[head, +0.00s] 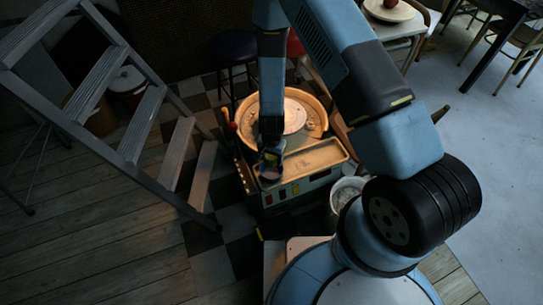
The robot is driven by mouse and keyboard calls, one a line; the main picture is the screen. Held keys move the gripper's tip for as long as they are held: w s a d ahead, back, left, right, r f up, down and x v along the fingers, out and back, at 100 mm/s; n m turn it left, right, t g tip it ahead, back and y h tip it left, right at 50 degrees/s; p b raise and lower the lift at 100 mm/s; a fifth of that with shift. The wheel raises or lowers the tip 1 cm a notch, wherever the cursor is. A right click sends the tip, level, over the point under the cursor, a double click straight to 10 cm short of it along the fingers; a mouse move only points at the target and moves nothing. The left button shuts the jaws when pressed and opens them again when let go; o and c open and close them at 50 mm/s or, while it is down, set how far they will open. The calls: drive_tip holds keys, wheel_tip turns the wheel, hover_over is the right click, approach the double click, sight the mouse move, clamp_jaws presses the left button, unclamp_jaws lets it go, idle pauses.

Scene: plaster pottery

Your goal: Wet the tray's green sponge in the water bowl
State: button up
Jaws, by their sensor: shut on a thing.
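My gripper (270,160) points down over the left end of the tan tray (318,158) at the front of the pottery wheel. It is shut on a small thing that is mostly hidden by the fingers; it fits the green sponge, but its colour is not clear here. A small dark bluish round shape (268,173) shows right under the fingertips and looks like the water bowl. Whether the held thing touches it or any water, I cannot tell.
The wheel's round basin (316,112) with a pale wheel head (293,116) lies behind the tray. A whitish bucket (347,187) stands at its right. A grey stepladder (133,125) stands at the left, and stools (234,47) stand behind. My arm hides part of the right side.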

drive_tip(key=shift+s+a+f, duration=0.1)
drive_tip(key=shift+f, duration=3.95)
drive_tip(key=shift+r, duration=3.4)
drive_tip(key=shift+r, duration=2)
drive_tip(key=shift+s, duration=0.1)
